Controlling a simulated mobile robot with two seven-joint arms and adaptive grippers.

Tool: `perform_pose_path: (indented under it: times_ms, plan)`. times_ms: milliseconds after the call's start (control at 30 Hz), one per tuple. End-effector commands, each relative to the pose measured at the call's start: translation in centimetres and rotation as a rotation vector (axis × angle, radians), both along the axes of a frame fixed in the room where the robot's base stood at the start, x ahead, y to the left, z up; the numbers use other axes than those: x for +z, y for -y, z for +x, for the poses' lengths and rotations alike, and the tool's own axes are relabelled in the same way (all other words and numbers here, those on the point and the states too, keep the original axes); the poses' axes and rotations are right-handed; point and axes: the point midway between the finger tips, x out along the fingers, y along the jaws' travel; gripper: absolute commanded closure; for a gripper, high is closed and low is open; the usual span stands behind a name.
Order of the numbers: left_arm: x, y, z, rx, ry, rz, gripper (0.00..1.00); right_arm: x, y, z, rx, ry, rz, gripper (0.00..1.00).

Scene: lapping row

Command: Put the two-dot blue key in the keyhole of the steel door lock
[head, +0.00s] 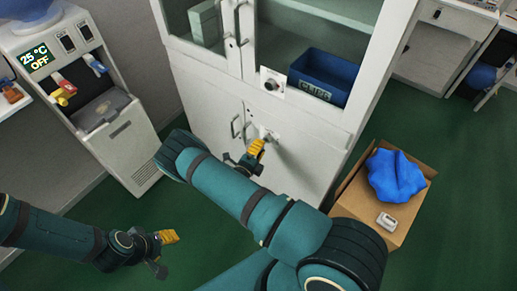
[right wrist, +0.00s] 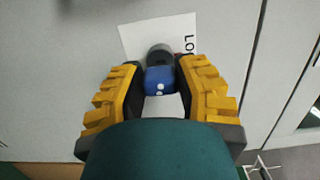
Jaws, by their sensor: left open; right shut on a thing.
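The blue key (right wrist: 160,80) with two white dots on its head is between the yellow fingers of my right gripper (right wrist: 158,88), which is shut on it. In the head view my right gripper (head: 257,147) is at the lower cabinet door, and the key is hidden there. A round grey lock (right wrist: 160,54) on a white label with dark letters is directly beyond the key in the right wrist view. The key's head overlaps the lock, so I cannot tell whether its tip is in the keyhole. My left gripper (head: 166,237) is open and empty above the green floor.
The white cabinet (head: 203,85) has another round grey lock (head: 271,85) on a label higher up. A blue bin (head: 322,78) sits on its shelf. A cardboard box (head: 400,218) with a blue cloth (head: 395,176) stands at the right. A water dispenser (head: 125,140) stands at the left.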

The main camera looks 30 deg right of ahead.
Motion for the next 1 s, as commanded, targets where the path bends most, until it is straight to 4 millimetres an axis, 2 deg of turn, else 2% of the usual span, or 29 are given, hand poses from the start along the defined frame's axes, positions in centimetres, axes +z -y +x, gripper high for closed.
perform_pose_path:
  times_ms: [1000]
  plan:
    - [-0.5, 0.0, 0.0, 0.0, 0.0, 0.0, 0.53, 0.0, 2.1, 0.8, -0.001, 0.0, 0.0, 0.92]
